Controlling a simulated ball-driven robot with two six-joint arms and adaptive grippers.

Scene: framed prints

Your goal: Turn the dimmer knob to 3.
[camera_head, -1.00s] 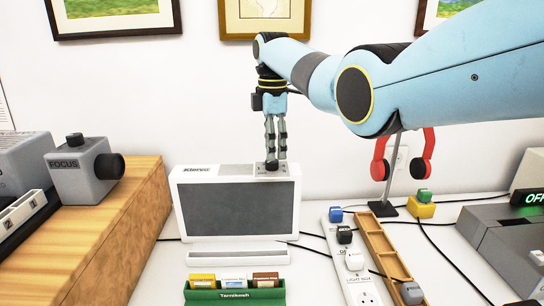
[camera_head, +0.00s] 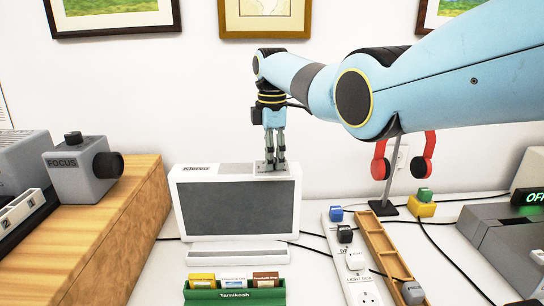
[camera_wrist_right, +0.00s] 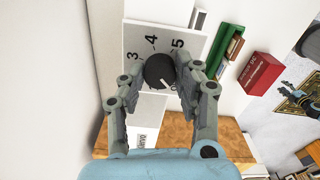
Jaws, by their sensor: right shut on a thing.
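The dimmer knob (camera_wrist_right: 160,71) is a dark round knob on a pale plate marked 3, 4 and 5. A light pointer line on it points to the lower right in the right wrist view, away from the 3. The plate lies on top of the white box (camera_head: 184,213) labelled Klerva, with a dark front panel. My right gripper (camera_head: 275,168) points down at the box's top right. Its fingers (camera_wrist_right: 161,74) are shut on the knob from both sides. In the head view the fingers mostly hide the knob.
A grey FOCUS unit (camera_head: 84,172) stands on a wooden block (camera_head: 112,225) at left. A green card holder (camera_head: 235,296) is in front of the box. A white power strip (camera_head: 337,234), wooden tray (camera_head: 374,234) and red headphones on a stand (camera_head: 430,150) are at right.

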